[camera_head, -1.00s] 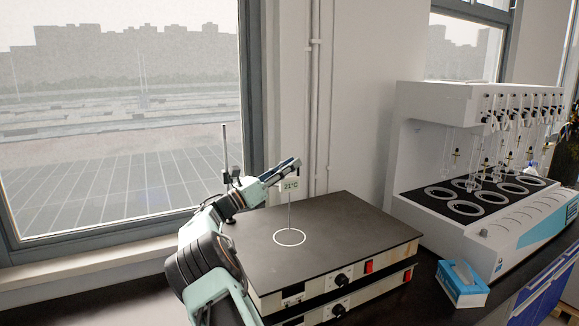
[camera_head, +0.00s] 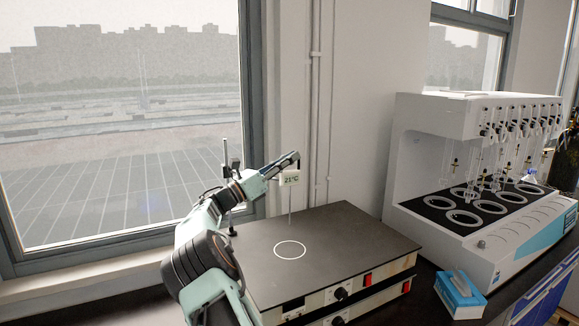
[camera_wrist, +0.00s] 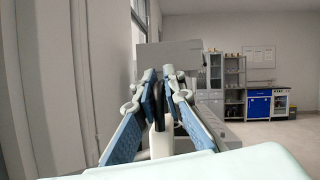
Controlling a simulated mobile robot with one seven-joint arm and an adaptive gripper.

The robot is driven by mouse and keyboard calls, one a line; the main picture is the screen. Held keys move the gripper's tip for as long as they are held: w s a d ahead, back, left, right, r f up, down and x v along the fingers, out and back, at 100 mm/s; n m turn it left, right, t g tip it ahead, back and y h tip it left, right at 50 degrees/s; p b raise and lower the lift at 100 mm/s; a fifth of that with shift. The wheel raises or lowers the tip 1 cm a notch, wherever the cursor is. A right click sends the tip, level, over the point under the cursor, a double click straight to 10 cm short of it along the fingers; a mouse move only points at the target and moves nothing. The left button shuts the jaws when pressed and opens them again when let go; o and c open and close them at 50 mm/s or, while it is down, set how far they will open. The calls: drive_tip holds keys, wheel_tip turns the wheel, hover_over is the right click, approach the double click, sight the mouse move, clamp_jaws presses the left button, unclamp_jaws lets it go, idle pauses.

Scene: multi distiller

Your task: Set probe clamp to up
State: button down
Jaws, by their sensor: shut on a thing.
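The probe (camera_head: 290,205) is a thin upright rod under a small white display (camera_head: 291,179) reading about 21 °C. Its lower end appears above the hotplate's dark top, behind the white circle. A dark stand post (camera_head: 226,153) rises behind my arm at the left; the clamp's link to it is mostly hidden by my arm. My gripper (camera_head: 296,158) is at the top of the display, shut on the probe clamp. In the wrist view, the blue fingers (camera_wrist: 163,82) close around a dark piece above a white body (camera_wrist: 160,143).
The hotplate (camera_head: 350,235) with a white circle, knobs and red switches stands on the dark bench. A white distiller (camera_head: 440,115) with glassware is at the right. A blue-and-white box (camera_head: 460,294) lies in front. A window and wall pipes are behind.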

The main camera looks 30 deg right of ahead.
wheel_tip(320, 180, up, 7)
drive_tip(key=p, duration=0.3)
drive_tip(key=shift+f, duration=0.1)
drive_tip(key=c, duration=2.1)
unclamp_jaws()
drive_tip(key=shift+s, duration=0.15)
drive_tip(key=shift+f, duration=0.1)
drive_tip(key=v, duration=1.2)
